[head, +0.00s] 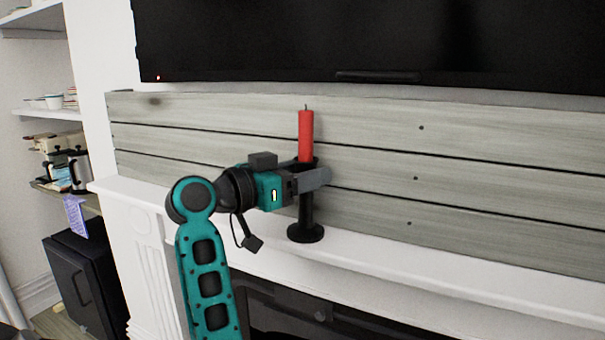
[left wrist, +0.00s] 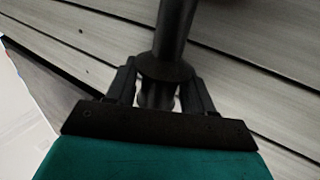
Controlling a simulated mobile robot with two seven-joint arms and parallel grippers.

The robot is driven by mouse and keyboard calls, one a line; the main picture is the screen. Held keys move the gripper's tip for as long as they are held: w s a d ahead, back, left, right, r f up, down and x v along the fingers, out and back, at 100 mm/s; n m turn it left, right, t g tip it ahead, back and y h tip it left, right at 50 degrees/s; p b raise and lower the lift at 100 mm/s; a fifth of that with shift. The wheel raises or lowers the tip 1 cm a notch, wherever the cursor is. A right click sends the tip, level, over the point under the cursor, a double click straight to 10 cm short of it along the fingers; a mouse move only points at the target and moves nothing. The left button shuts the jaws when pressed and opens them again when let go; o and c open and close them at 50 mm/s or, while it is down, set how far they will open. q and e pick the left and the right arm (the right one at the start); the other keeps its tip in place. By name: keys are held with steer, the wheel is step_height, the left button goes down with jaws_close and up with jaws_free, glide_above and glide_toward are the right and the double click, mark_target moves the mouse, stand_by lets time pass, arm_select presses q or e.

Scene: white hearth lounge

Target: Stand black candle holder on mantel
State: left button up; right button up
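The black candle holder (head: 306,212) stands upright, with a red candle (head: 306,135) in its top. Its round base appears to rest on the white mantel (head: 385,262), close to the wood boards. My left gripper (head: 312,179) reaches in from the left at the holder's upper stem, just below the cup. In the left wrist view, the holder's dark stem and flared part (left wrist: 168,62) lie between the two fingers (left wrist: 160,85). Narrow gaps show beside the stem, but whether the fingers press on the holder is unclear. My right gripper is out of view.
Grey wood boards (head: 470,170) rise behind the mantel, with a black screen (head: 380,40) above them. The mantel to the right of the holder is clear. Shelves with dishes and a coffee machine (head: 48,150) stand at the far left.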

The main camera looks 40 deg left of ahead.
arm_select(q)
steer(key=shift+r, duration=0.2)
steer(key=shift+s+a+f, duration=0.1)
steer(key=shift+s, duration=0.2)
steer(key=b+v, duration=0.1)
steer(key=v, duration=1)
steer(key=shift+s, duration=0.2)
